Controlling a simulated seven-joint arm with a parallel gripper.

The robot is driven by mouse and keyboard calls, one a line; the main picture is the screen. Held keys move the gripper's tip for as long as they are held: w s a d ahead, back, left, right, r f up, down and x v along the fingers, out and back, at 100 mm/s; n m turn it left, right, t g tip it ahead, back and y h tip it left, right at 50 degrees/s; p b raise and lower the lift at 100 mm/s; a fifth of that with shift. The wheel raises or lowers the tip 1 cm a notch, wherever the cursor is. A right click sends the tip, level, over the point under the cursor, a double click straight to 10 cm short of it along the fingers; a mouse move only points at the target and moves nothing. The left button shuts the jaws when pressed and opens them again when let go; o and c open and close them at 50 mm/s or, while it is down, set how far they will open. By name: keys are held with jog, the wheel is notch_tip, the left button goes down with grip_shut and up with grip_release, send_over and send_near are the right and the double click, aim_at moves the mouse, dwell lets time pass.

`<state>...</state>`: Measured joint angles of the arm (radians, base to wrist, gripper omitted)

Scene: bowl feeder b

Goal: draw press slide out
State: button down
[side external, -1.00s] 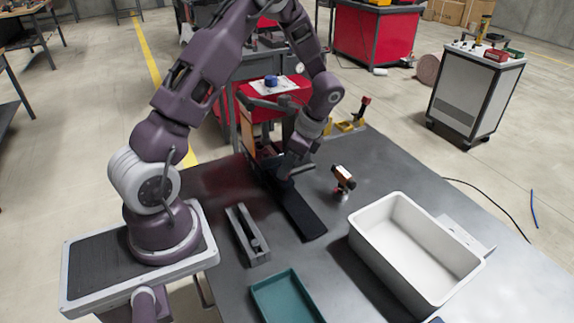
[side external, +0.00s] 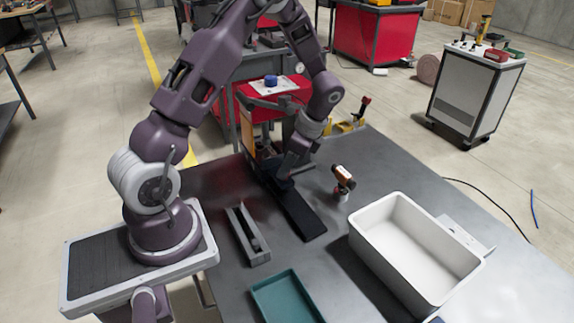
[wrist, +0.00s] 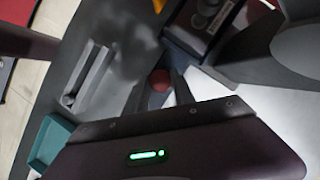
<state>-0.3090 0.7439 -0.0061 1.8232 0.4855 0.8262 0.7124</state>
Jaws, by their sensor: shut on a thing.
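The press (side external: 262,143) stands at the back left edge of the dark table, partly hidden behind my arm. A long black slide track (side external: 303,217) runs from its foot toward the front of the table. My gripper (side external: 284,178) is low over the press end of this track. In the wrist view a round red knob (wrist: 160,80) sits between the fingers of my gripper (wrist: 160,92), which is shut on it. My wrist hides much of the slide, so how far it is drawn out cannot be told.
A grey slotted holder (side external: 246,236) lies left of the track, with a teal tray (side external: 286,297) in front. A small orange-and-black device (side external: 343,178) stands to the right. A large white bin (side external: 381,232) is further right. Bare table lies between track and bin.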

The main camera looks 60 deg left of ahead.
dwell(0.3)
jog(key=d, duration=2.3)
jog(key=shift+d, duration=0.1)
jog(key=c, duration=1.1)
grip_release()
jog(key=v, duration=0.7)
